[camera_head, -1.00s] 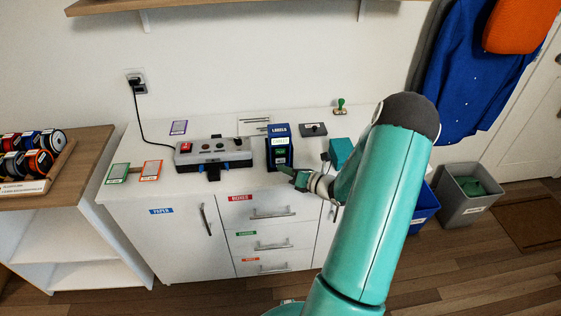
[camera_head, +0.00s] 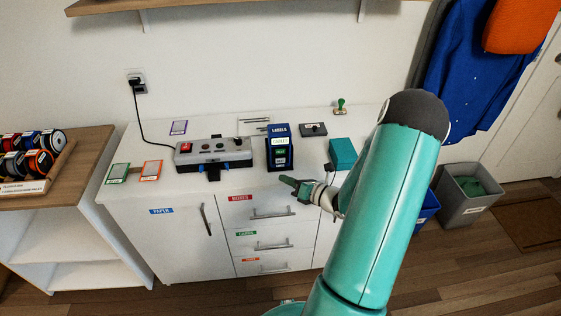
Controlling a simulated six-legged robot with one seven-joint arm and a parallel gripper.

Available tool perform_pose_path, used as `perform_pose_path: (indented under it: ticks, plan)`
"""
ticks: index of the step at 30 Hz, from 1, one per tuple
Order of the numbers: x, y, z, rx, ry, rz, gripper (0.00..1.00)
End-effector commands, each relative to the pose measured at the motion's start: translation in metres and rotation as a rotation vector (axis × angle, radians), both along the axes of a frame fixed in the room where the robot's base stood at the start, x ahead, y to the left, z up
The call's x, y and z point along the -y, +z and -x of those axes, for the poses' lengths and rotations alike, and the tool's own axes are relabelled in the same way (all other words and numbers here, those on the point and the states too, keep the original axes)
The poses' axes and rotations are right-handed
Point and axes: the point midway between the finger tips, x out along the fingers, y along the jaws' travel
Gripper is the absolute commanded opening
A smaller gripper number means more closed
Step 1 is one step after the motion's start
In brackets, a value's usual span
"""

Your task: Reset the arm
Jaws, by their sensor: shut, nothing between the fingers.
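My gripper (camera_head: 287,183) is at the end of my teal arm, in front of the white cabinet's (camera_head: 175,247) front top edge. It looks shut, with nothing seen between its fingers. It is below and just in front of the blue label printer (camera_head: 279,148), apart from it. My arm reaches up from the bottom of the view and bends at a dark elbow joint, hiding the right part of the cabinet.
On the cabinet top are a grey control box (camera_head: 213,150) with a red switch, a teal box (camera_head: 342,153), a dark stamp pad (camera_head: 313,130) and a green stamp (camera_head: 340,106). A shelf with spools (camera_head: 40,160) stands left. Grey (camera_head: 467,208) and blue bins stand right.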

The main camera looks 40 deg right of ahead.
Motion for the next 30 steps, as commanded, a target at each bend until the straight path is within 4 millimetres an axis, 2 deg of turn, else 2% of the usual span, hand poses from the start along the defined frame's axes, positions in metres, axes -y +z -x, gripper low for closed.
perform_pose_path:
  ticks: [12, 16, 20, 23, 27, 30]
  plan:
    - [0.0, 0.0, 0.0, 0.0, 0.002, 0.002, 0.0]
    - [-0.014, 0.011, -0.006, -0.001, 0.065, 0.055, 0.0]
    - [-0.057, 0.038, -0.018, -0.001, 0.251, 0.217, 0.0]
    - [-0.102, 0.062, -0.022, 0.009, 0.45, 0.394, 0.0]
    - [-0.161, 0.091, -0.015, 0.041, 0.724, 0.649, 0.0]
    - [-0.197, 0.108, -0.005, 0.075, 0.91, 0.833, 0.0]
